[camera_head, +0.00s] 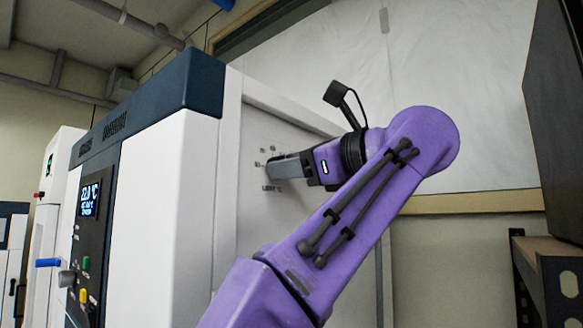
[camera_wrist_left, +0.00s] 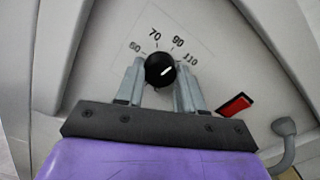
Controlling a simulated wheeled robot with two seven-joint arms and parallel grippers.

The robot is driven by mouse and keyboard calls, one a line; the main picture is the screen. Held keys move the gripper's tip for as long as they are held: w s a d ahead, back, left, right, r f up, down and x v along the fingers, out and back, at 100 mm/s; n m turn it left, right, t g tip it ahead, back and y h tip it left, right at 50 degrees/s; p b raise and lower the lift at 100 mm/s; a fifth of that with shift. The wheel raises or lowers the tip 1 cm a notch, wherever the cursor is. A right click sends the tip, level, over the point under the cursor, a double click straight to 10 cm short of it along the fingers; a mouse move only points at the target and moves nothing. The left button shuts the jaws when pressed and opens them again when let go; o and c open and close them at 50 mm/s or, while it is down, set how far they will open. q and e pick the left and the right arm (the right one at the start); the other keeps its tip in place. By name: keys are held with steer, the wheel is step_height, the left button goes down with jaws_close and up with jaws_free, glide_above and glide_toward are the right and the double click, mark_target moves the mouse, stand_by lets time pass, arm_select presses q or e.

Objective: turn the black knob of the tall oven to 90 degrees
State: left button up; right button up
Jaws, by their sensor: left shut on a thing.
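The black knob (camera_wrist_left: 160,69) sits on the light side panel of the tall oven (camera_head: 165,200). My right gripper is not in view.
A red switch (camera_wrist_left: 235,104) and a grey curved handle (camera_wrist_left: 285,135) lie right of the knob. The oven's front has a lit display (camera_head: 89,199) and small coloured buttons. A dark shelf unit (camera_head: 548,265) stands at the far right.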

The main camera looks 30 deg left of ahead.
arm_select(q)
steer(key=shift+w+f+n, duration=0.1)
steer(key=shift+f+n, duration=0.05)
steer(key=shift+n, duration=0.45)
steer(key=o, duration=1)
steer(key=shift+o, duration=0.2)
steer(key=d+p, duration=0.2)
steer(key=d, duration=0.5)
steer(key=shift+s+p, duration=0.3)
steer(key=shift+p, duration=0.05)
steer(key=shift+d, duration=0.25)
